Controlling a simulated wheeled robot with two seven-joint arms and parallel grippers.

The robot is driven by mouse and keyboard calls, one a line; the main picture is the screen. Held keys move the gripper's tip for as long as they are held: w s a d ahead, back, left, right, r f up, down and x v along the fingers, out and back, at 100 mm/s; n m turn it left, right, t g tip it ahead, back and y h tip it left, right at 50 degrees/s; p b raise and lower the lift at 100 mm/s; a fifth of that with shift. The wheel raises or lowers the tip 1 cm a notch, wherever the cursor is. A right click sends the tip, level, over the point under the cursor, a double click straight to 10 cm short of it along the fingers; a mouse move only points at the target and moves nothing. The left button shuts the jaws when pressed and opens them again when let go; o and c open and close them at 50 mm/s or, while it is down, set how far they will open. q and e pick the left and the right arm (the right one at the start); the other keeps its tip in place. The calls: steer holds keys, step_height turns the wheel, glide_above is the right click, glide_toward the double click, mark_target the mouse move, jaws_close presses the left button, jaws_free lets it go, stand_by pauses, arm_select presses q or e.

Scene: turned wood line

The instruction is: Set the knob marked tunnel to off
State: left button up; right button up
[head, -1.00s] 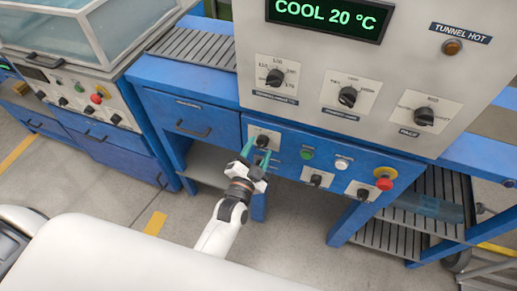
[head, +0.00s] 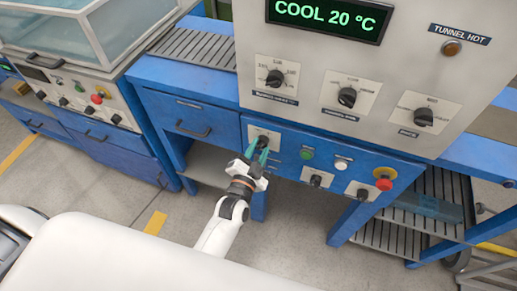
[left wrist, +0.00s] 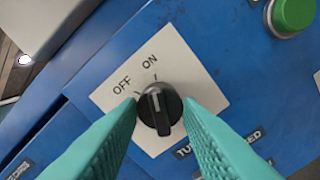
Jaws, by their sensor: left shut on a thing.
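The knob (left wrist: 160,110) is black with a white pointer line, on a pale plate (left wrist: 185,60) marked OFF and ON. Its pointer aims closer to the ON mark than to the OFF mark. A dark label below the plate is partly hidden by a finger; I read "TU" and "ED". My left gripper (left wrist: 160,118) has its teal fingers shut on the knob, one on each side. In the head view the left gripper (head: 257,150) is at the top left of the blue lower panel, at this knob (head: 263,140). My right gripper is not in view.
A green button (head: 306,154), a white button (head: 341,163), more knobs and a red emergency stop (head: 384,178) sit right of the gripper. Above, the grey panel carries three larger knobs and a display reading COOL 20 °C. A blue drawer (head: 195,125) is to the left.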

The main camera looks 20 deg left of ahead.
arm_select(q)
steer(key=n+p, duration=0.1)
steer(key=n, duration=0.1)
steer(key=shift+n, duration=0.4)
steer(key=n+p, duration=0.1)
steer(key=n, duration=0.1)
steer(key=shift+n, duration=0.4)
steer(key=n+p, duration=0.1)
steer(key=n, duration=0.2)
steer(key=shift+n, duration=1.4)
steer(key=o, duration=1)
